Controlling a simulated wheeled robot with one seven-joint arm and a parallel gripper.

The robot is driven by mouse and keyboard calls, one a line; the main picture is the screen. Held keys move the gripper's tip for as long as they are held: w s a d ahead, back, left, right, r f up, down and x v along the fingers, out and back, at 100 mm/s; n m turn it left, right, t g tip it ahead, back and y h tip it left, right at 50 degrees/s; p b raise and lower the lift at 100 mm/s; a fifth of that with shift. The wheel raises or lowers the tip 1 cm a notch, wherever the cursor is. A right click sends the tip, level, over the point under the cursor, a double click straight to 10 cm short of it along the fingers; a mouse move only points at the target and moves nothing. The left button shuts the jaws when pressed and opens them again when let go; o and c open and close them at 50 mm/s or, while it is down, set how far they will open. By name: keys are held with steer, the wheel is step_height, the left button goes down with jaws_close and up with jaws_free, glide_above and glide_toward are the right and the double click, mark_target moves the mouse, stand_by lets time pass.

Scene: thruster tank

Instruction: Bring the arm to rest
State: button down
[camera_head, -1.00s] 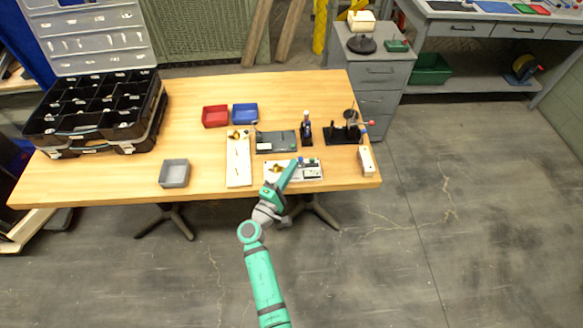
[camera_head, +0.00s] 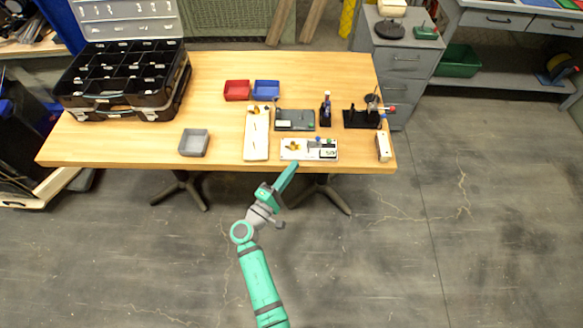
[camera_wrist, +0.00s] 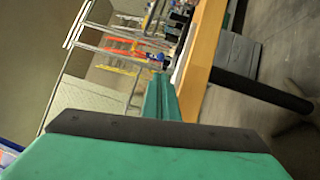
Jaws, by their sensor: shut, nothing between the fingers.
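My arm reaches up from the bottom of the head view, with its elbow bent over the bare floor in front of the table. My gripper (camera_head: 292,167) is at the front edge of the wooden table (camera_head: 225,155), by the white board with small parts (camera_head: 309,149). Its green fingers are together with nothing held. In the wrist view the shut fingers (camera_wrist: 160,92) point along the table edge (camera_wrist: 203,50), which stands to their right.
On the table are a grey bin (camera_head: 194,143), a red bin (camera_head: 237,90), a blue bin (camera_head: 266,91), a long white board (camera_head: 257,138) and a black organiser (camera_head: 125,85). A grey drawer cabinet (camera_head: 400,65) stands behind right. The floor in front is clear.

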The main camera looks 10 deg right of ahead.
stand_by(0.3)
steer(key=s+a+f+g+y, duration=0.1)
steer(key=s+f+y, duration=0.2)
steer(key=s+f, duration=0.3)
steer(key=s+a+f+y, duration=0.2)
steer(key=s+f+y, duration=0.1)
steer(key=s+f, duration=0.3)
steer(key=s+a+f+m+y, duration=0.1)
steer(key=s+a+m+y, duration=0.3)
steer(key=s, duration=0.7)
steer(key=s+a+r+m+t+y, duration=0.1)
steer(key=s+r+m+y, duration=0.1)
steer(key=s+r, duration=0.5)
steer(key=s+a+r+m+t+y, duration=0.1)
steer(key=s+r+m, duration=0.3)
steer(key=s+r, duration=0.4)
step_height(320, 180, up, 6)
steer(key=shift+a+f+m+t+y, duration=0.2)
steer(key=shift+a+m+t+y, duration=0.1)
steer(key=shift+a+y, duration=0.1)
